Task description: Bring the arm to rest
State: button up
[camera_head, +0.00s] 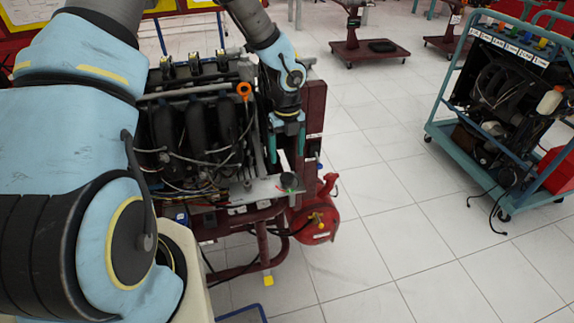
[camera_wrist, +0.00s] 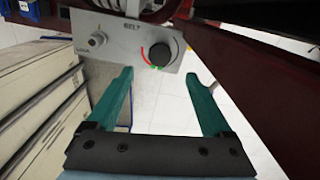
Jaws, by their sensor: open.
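My gripper (camera_head: 286,145) hangs from my bent arm at the right side of the engine trainer (camera_head: 195,125), with its fingers pointing down. In the wrist view my gripper (camera_wrist: 160,88) shows two green fingers set wide apart with nothing between them. Beyond the fingertips is a grey control panel (camera_wrist: 120,45) marked "BELT". It carries a black round knob (camera_wrist: 160,54) with a red and green arc, and a small metal switch (camera_wrist: 97,39) at its left. In the head view the panel (camera_head: 250,191) and knob (camera_head: 288,180) are below the fingers. The fingers look apart from the knob.
A red tank (camera_head: 315,220) sits low beside the trainer. A teal cart (camera_head: 440,130) with another engine stands at the right. Dark red stands (camera_head: 370,50) are at the back. White tiled floor (camera_head: 390,220) lies open between them. Pale cabinets (camera_wrist: 40,100) are at the wrist view's left.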

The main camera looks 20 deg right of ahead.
jog(key=shift+r, duration=1.1)
